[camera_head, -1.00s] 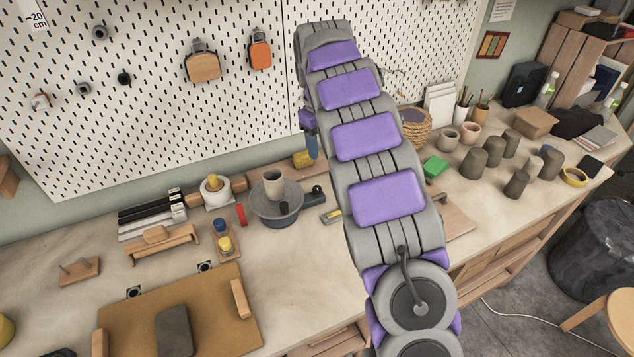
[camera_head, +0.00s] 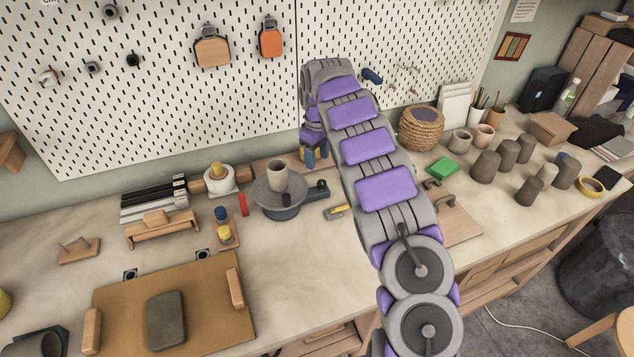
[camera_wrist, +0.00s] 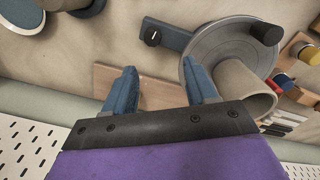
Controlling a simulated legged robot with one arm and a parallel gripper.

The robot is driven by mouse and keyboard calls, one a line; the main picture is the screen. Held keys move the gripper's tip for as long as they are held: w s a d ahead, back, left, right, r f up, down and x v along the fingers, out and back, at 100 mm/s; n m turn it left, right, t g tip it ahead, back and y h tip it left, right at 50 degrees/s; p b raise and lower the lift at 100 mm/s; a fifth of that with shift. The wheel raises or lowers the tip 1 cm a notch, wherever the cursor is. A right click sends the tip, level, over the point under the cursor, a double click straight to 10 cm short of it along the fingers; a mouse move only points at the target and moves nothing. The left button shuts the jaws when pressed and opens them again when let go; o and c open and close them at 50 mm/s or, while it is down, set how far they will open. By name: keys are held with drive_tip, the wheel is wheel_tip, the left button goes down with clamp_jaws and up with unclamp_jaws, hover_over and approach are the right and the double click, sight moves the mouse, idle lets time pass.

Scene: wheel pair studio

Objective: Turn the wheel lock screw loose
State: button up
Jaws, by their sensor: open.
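A grey wheel (camera_head: 262,201) with a blue base stands on the table, a beige cup (camera_head: 277,176) on top. A dark blue lock arm (camera_head: 308,194) extends from its right side and carries a black screw knob (camera_head: 322,186). In the wrist view the wheel (camera_wrist: 205,45) is upper right, and the knob (camera_wrist: 152,38) with a white mark lies on the lock arm (camera_wrist: 174,39). My gripper (camera_head: 316,158) is open and empty, above and behind the lock arm. In the wrist view my gripper (camera_wrist: 163,85) has its blue fingertips apart, not touching the knob.
A pegboard (camera_head: 220,110) rises behind. A yellow-grey tool (camera_head: 337,211), a red piece (camera_head: 243,205) and a two-bottle stand (camera_head: 227,235) lie nearby.

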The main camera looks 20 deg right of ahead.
sight(322, 181)
drive_tip(key=d+f, duration=0.1)
drive_tip(key=f, duration=0.1)
drive_tip(key=d+f+b, duration=0.1)
drive_tip(key=f, duration=0.1)
drive_tip(key=d+f, duration=0.1)
drive_tip(key=f, duration=0.2)
drive_tip(key=shift+s+f, duration=0.1)
drive_tip(key=shift+a+f+b, duration=0.45)
drive_tip(key=shift+a+f, duration=0.8)
drive_tip(key=shift+f, duration=0.1)
drive_tip(key=shift+d+f, duration=0.1)
drive_tip(key=shift+d, duration=0.75)
drive_tip(key=shift+c, duration=1.3)
drive_tip(key=shift+a, duration=0.5)
drive_tip(key=c, duration=0.4)
drive_tip(key=shift+d, duration=0.1)
drive_tip(key=c, duration=0.4)
